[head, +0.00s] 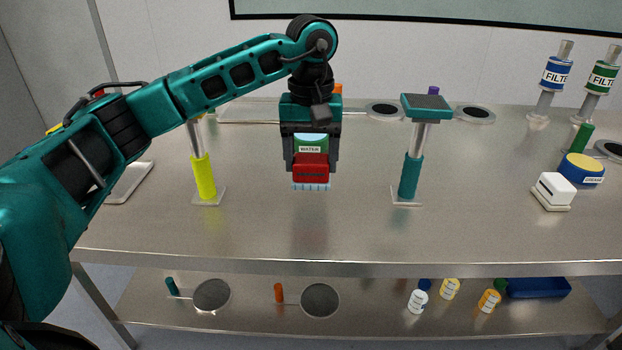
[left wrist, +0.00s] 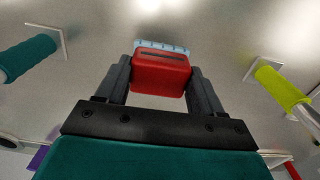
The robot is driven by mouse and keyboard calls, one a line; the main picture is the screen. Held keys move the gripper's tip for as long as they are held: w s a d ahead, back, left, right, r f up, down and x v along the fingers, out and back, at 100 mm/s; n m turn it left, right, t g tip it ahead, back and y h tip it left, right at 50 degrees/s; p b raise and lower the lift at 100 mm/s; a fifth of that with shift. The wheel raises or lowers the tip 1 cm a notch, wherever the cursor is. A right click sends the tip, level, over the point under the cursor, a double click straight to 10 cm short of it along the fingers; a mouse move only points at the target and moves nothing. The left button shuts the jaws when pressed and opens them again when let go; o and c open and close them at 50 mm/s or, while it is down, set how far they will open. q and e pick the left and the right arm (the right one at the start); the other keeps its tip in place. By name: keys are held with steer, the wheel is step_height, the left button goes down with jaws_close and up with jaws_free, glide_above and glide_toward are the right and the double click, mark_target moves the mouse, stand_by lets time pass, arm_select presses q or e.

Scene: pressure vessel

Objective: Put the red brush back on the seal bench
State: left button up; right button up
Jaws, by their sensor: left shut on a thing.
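The red brush (head: 311,169) has a red block body and pale blue bristles that point down. My left gripper (head: 310,165) is shut on it, with one finger on each side. The brush also shows between the fingers in the left wrist view (left wrist: 161,74). It hangs over the steel bench (head: 300,233), in the open strip between a yellow-handled tool and a teal-handled tool. I cannot tell whether the bristles touch the top. A green thing labelled WATER (head: 310,144) shows just above the brush, partly hidden by the gripper. My right gripper is not in view.
The yellow-handled tool (head: 204,178) stands left of the brush, the teal-handled tool (head: 411,175) right. A white block (head: 553,191) and a blue tin with a yellow top (head: 581,169) are at the right. Filter posts (head: 551,80) stand at the back right. The front of the bench is clear.

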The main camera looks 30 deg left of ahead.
mark_target(311, 175)
arm_select(q)
steer(key=shift+f, duration=2.15)
steer(key=shift+f, duration=0.1)
steer(key=o, duration=1.1)
steer(key=shift+b, duration=0.3)
steer(key=shift+r, duration=0.3)
step_height(311, 175, up, 11)
steer(key=shift+f+p, duration=0.2)
steer(key=shift+p, duration=0.45)
steer(key=shift+r, duration=0.55)
